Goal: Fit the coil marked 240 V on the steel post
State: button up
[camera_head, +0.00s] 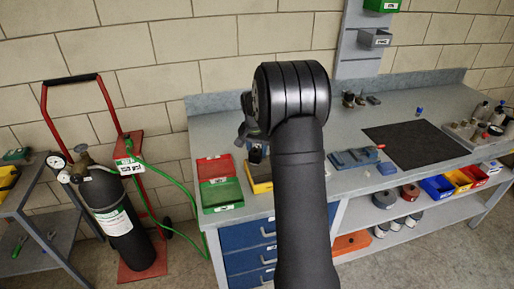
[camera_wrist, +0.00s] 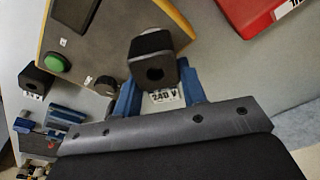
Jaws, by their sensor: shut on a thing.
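In the wrist view my gripper (camera_wrist: 158,88) has its two blue fingers closed on a black block-shaped coil (camera_wrist: 152,45) with a round hole in its end. A white label reading 240 V (camera_wrist: 163,96) shows between the fingers. The coil is over or beside a dark-topped, yellow-edged unit (camera_wrist: 105,35) with a green button and a small dark knob. I cannot tell whether the coil touches it. I cannot make out the steel post. In the head view my arm hides most of the gripper and coil.
Another black coil (camera_wrist: 35,80) with a white label stands left in the wrist view. Red (camera_head: 214,167) and green (camera_head: 220,193) trays sit left of the yellow-edged unit (camera_head: 260,182). A blue vise (camera_head: 352,158) and dark mat (camera_head: 415,144) lie to the right.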

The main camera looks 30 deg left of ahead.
jog(key=shift+f, duration=0.35)
dwell(0.3)
jog(key=o, duration=1.6)
jog(key=shift+r, duration=0.1)
jog(key=shift+r, duration=3.4)
jog(key=shift+f, duration=3.5)
jog(key=shift+r, duration=0.15)
